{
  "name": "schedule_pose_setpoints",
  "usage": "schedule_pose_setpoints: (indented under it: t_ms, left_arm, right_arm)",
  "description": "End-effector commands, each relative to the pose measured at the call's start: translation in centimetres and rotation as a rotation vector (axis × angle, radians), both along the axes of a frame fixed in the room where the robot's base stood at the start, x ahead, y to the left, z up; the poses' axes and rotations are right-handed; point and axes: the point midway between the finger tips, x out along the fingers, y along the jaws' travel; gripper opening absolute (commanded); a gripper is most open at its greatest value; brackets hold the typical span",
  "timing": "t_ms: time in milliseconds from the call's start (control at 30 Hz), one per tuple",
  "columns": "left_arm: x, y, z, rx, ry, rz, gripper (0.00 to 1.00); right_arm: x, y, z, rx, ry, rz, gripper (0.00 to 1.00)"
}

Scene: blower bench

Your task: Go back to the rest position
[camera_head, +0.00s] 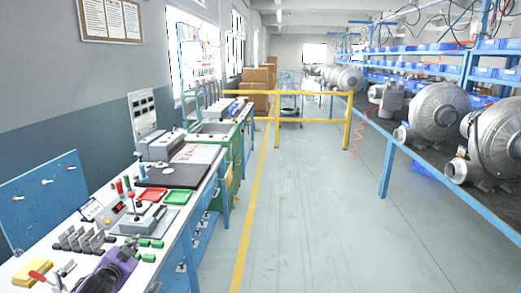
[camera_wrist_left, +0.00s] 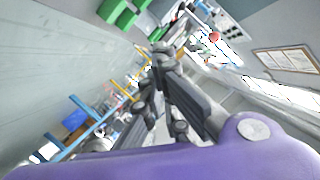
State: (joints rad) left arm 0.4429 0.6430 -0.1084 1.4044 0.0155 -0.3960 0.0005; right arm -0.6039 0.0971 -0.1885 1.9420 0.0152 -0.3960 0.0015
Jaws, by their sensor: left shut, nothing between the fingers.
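My left gripper (camera_head: 131,243) shows at the bottom left of the head view, with its purple wrist behind it. It appears over the near part of the white workbench (camera_head: 20,262), beside several green blocks (camera_head: 157,244). In the left wrist view, the grey fingers of my left gripper (camera_wrist_left: 163,50) reach up the picture from the purple housing. They are shut with nothing between them. My right gripper is in neither view.
The bench holds a red tray (camera_head: 153,194), a green tray (camera_head: 178,198), a red-handled tool (camera_head: 40,277) and a yellow block (camera_head: 32,272). A yellow rail (camera_head: 300,93) crosses the aisle. Blowers (camera_head: 438,110) line the right bench. The aisle floor (camera_head: 310,220) is clear.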

Motion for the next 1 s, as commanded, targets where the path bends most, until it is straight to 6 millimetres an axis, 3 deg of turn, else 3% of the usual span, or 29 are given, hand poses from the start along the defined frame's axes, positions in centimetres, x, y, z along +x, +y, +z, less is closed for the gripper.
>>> schedule_pose_setpoints:
  t_ms: [167, 267, 400, 467, 600, 800, 900, 1000]
  left_arm:
    - [-4.4, -2.6, -5.8, -0.051, 0.068, -0.016, 0.0]
    - [-8.1, -4.6, -9.9, -0.095, 0.118, -0.023, 0.0]
    - [-15.7, -8.3, -16.2, -0.183, 0.206, -0.025, 0.0]
    - [-19.3, -10.0, -18.5, -0.225, 0.244, -0.02, 0.0]
    - [-28.4, -14.0, -22.7, -0.336, 0.328, 0.012, 0.0]
    - [-41.0, -18.9, -25.1, -0.497, 0.427, 0.107, 0.0]
    - [-45.1, -20.3, -24.9, -0.551, 0.454, 0.155, 0.0]
    - [-47.5, -21.0, -24.7, -0.583, 0.469, 0.188, 0.0]
  right_arm:
    - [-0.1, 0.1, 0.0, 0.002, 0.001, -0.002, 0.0]
    - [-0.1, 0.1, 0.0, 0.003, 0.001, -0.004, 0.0]
    - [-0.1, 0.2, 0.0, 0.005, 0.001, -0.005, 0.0]
    - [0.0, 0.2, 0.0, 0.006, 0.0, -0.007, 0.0]
    - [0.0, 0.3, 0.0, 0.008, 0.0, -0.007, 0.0]
    - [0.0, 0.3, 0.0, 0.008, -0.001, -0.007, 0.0]
    - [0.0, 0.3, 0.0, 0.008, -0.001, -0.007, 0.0]
    - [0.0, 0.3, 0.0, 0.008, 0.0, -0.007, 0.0]
